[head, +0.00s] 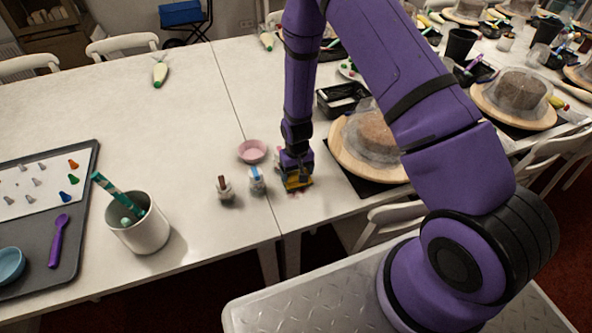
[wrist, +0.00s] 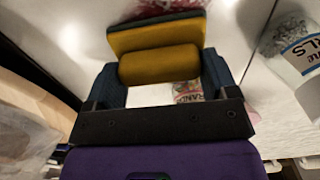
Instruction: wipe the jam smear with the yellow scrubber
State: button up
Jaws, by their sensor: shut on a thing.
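My gripper (head: 296,170) is shut on the yellow scrubber (head: 298,184), low over the white table near its front edge. In the wrist view the scrubber (wrist: 156,40), yellow with a dark layer, sits between the two fingers of my gripper (wrist: 160,75). Faint reddish marks, which look like the jam smear (wrist: 228,6), show on the table beyond the scrubber. The scrubber and gripper hide part of the smear. I cannot tell whether the scrubber presses on the table.
Two small jars, one brown-topped (head: 224,187) and one blue-marked (head: 257,180), stand just left of my gripper. A pink bowl (head: 252,151) is behind them. A cake turntable (head: 345,160) is close on the right. A white cup (head: 145,232) stands further left; the table behind it is mostly clear.

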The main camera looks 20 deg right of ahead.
aim_at(293, 187)
jog(key=shift+s+f, duration=0.15)
jog(key=shift+s, duration=1.4)
jog(key=shift+c, duration=0.2)
jog(key=shift+s, duration=1.8)
jog(key=shift+w+a+r, duration=0.1)
jog(key=shift+a+r, duration=0.1)
jog(key=shift+a, duration=0.9)
jog(key=shift+w+f, duration=0.2)
jog(key=shift+w, duration=3.6)
jog(key=shift+c, duration=0.4)
jog(key=shift+s, duration=0.1)
jog(key=shift+s+f, duration=0.1)
jog(key=shift+s, duration=3.7)
